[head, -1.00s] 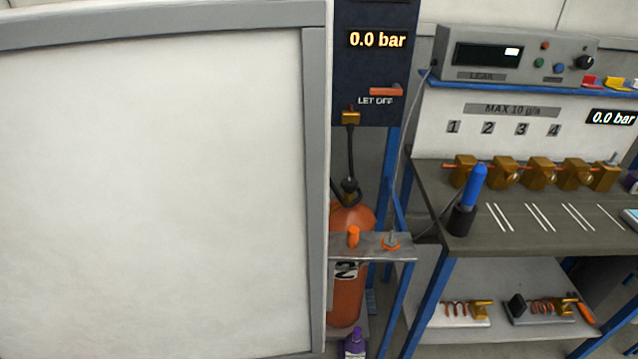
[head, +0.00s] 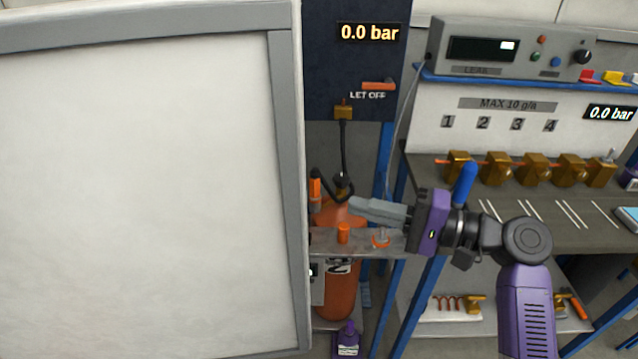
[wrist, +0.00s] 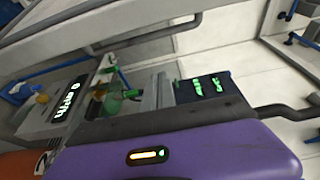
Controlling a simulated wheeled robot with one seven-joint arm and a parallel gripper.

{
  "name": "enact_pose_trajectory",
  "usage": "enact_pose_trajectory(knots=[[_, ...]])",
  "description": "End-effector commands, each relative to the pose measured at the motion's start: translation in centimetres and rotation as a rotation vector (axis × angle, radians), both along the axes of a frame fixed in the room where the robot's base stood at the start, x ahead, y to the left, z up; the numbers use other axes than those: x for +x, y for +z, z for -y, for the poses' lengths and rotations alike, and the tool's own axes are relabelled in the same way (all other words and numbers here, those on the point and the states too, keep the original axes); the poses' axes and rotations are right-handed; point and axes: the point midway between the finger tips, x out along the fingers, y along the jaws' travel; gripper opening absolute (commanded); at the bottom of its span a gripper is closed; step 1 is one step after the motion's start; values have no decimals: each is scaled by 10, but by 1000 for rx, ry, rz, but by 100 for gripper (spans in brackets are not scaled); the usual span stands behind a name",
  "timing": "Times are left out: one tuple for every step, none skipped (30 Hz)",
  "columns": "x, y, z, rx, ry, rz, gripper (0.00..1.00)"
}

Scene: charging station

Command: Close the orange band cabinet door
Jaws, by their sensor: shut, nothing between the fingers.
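A large white panel with a grey frame (head: 287,180) fills the left of the head view. It looks like an open cabinet door, but no orange band shows on its visible face, so I cannot confirm which door it is. My gripper (head: 354,205) is in the middle of the head view, right of the panel's edge and apart from it in the picture. Its grey fingers are together, empty, and point left toward the panel.
An orange cylinder (head: 335,295) stands behind a small metal shelf (head: 365,243), below my fingers. A dark gauge panel (head: 350,75) reads 0.0 bar. To the right is a workbench (head: 590,233) with brass blocks and a blue-handled tool (head: 465,180). A purple bottle (head: 347,340) is low down.

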Motion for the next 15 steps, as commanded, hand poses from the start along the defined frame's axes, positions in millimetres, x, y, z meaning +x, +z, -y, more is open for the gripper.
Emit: enact_pose_trajectory(knots=[[2, 20, 4, 2, 43, 11, 0], [1, 30, 6, 4, 69, 14, 0], [0, 41, 8, 6, 99, 17, 0], [-1, 48, 9, 7, 120, 19, 0], [-2, 53, 10, 6, 136, 21, 0], [-4, 60, 11, 7, 155, 23, 0], [-4, 63, 12, 6, 166, 23, 0], [-5, 66, 13, 6, 174, 24, 0], [-6, 69, 13, 6, 183, 25, 0], [-6, 70, 12, 6, 187, 25, 0], [-6, 71, 10, 6, 190, 25, 0], [-6, 72, 7, 6, 193, 25, 0], [-6, 72, 4, 6, 193, 25, 0], [-5, 72, 1, 6, 193, 25, 0], [-4, 72, -5, 6, 192, 25, 0]])
